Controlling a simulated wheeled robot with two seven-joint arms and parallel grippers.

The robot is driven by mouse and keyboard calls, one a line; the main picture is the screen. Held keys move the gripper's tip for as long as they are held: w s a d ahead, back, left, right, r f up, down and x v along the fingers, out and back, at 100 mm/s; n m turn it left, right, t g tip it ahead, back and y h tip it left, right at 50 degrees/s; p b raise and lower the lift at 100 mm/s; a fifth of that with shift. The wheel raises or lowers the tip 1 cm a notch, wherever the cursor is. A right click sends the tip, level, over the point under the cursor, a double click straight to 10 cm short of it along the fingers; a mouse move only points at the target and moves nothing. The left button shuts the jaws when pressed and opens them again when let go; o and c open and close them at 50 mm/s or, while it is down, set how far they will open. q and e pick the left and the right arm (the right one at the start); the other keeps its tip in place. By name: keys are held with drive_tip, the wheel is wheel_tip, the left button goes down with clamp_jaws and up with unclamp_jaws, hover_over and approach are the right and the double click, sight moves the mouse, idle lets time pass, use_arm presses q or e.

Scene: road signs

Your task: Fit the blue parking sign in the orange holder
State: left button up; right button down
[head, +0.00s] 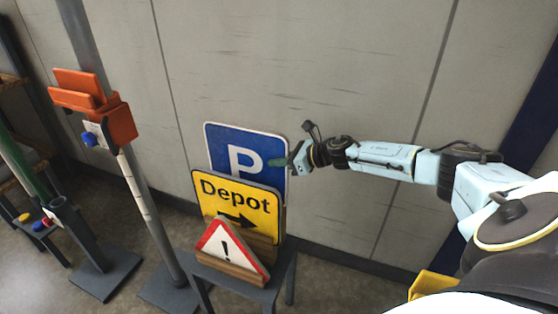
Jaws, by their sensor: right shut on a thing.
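The blue parking sign (238,143) with a white P stands upright behind the yellow Depot sign, which hides its lower part. My right gripper (287,163) is at the right edge of the blue sign and is shut on it. My left gripper is not in view.
The yellow Depot sign (262,204) and a red-and-white warning triangle (232,252) stand on a small dark stand (287,254). A grey wall is behind.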

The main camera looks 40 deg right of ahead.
drive_tip(key=c, duration=1.8)
unclamp_jaws()
drive_tip(key=shift+f, duration=0.2)
drive_tip(key=o, duration=0.4)
drive_tip(key=shift+r, duration=0.1)
